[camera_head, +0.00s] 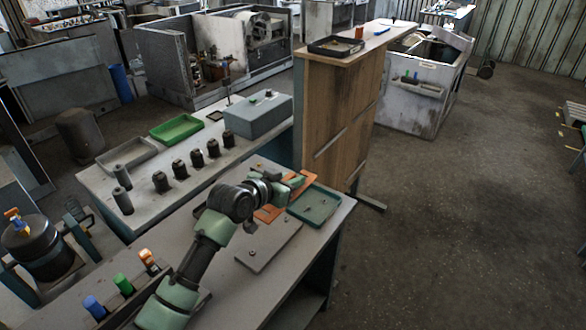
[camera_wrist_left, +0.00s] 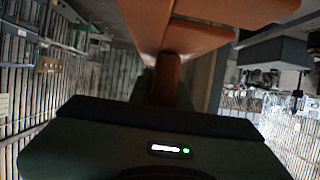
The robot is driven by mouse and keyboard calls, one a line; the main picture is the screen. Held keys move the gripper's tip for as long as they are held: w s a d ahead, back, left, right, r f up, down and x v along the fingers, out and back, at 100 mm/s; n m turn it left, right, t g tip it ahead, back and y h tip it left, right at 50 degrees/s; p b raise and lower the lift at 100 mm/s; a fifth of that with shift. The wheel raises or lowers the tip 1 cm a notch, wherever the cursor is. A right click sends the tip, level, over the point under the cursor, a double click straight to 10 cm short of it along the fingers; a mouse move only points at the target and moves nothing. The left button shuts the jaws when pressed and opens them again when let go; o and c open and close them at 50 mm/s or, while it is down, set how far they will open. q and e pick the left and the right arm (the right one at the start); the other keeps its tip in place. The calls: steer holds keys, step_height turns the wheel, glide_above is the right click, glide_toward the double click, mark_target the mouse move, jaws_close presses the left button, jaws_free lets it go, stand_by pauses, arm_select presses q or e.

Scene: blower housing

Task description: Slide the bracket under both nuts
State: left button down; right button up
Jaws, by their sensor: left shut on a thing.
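The orange bracket (camera_head: 268,213) shows in the head view beside the green tray, partly hidden by my left gripper. My left gripper (camera_head: 297,186) is shut on the bracket. In the left wrist view the orange bracket (camera_wrist_left: 182,45) extends up from the jaws, with a slot-like gap between two arms. A grey plate (camera_head: 262,262) lies on the near table, with small studs or nuts (camera_head: 254,251) standing on it. They are too small to tell apart. I cannot tell how high the bracket is above the table. My right gripper is not in view.
A green tray (camera_head: 333,203) with small parts sits right of my gripper, near the table edge. Several dark cylinders (camera_head: 197,158) and a grey box (camera_head: 258,117) stand on the bench behind. A wooden panel (camera_head: 330,120) rises beyond the table. Blue and green cylinders (camera_head: 123,284) stand front left.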

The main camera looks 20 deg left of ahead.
arm_select(q)
steer(key=shift+f, duration=0.6)
step_height(320, 180, down, 4)
steer(key=b, duration=1.7)
glide_above(284, 238)
steer(key=f, duration=1.1)
steer(key=d+f, duration=0.1)
steer(key=f, duration=0.5)
steer(key=shift+s, duration=0.15)
steer(key=shift+a+f, duration=0.1)
steer(key=shift+f, duration=0.15)
steer(key=shift+f, duration=0.1)
steer(key=shift+s+f, duration=0.1)
steer(key=shift+f, duration=0.15)
steer(key=shift+w+a+f+b, duration=0.1)
steer(key=shift+w+a+b, duration=0.1)
steer(key=shift+a+b, duration=0.2)
